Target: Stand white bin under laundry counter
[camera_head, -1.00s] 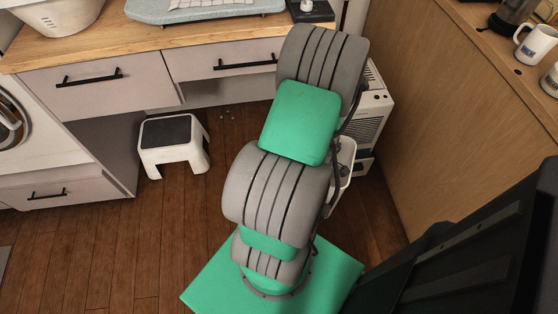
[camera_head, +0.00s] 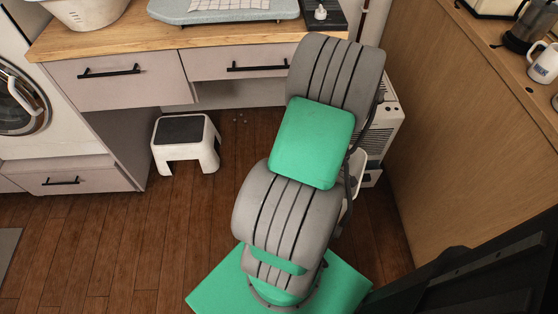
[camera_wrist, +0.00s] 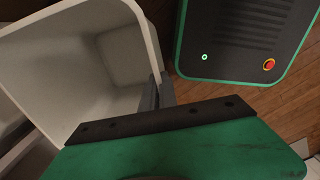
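The white bin (camera_wrist: 85,75) fills the left of the wrist view, its open mouth toward the camera and its inside looking empty. My gripper (camera_wrist: 158,93) has its grey fingers at the bin's rim, one on each side of the wall, and looks shut on it. In the head view only a sliver of the bin (camera_head: 360,167) shows behind my arm, and my gripper is hidden there. The laundry counter (camera_head: 180,42) has a wooden top and drawers, with open space below.
A white step stool (camera_head: 186,143) with a dark top stands at the counter's open space. A white slatted appliance (camera_head: 383,130) stands right of my arm, near a wooden cabinet side (camera_head: 440,130). A washer (camera_head: 18,105) is at the left.

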